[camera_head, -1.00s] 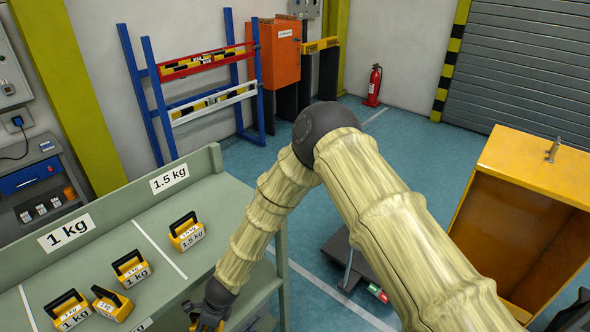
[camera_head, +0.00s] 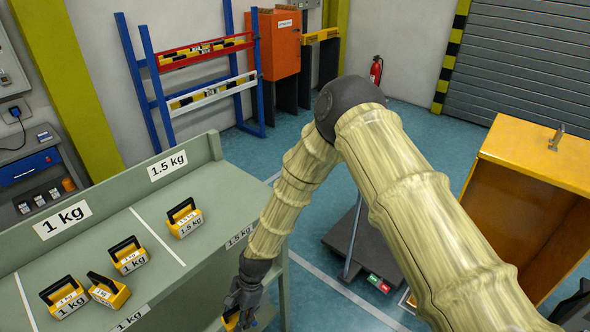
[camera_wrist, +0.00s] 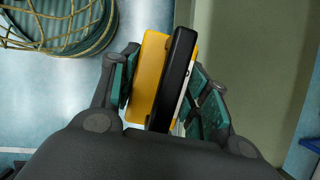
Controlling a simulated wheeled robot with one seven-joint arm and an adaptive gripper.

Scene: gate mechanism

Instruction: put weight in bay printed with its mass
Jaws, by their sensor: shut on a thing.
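My gripper (camera_head: 243,300) is at the right front end of the grey-green bench (camera_head: 205,272), low in the head view. It is shut on a yellow weight with a black handle (camera_wrist: 152,75), which lies between both finger pads in the wrist view. The weight's printed mass cannot be read. On the bench, the 1.5 kg bay has one yellow weight (camera_head: 184,221) marked 1.5 kg. The 1 kg bay, left of a white line, has three weights: one upright (camera_head: 128,260), one tilted (camera_head: 108,292) and one at the left (camera_head: 63,300).
A 1.5 kg sign (camera_head: 167,165) and a 1 kg sign (camera_head: 62,220) are on the bench's back panel. Free surface surrounds the single 1.5 kg weight. An orange-yellow open cabinet (camera_head: 535,160) stands at the right. A platform scale (camera_head: 375,245) is on the floor behind my arm.

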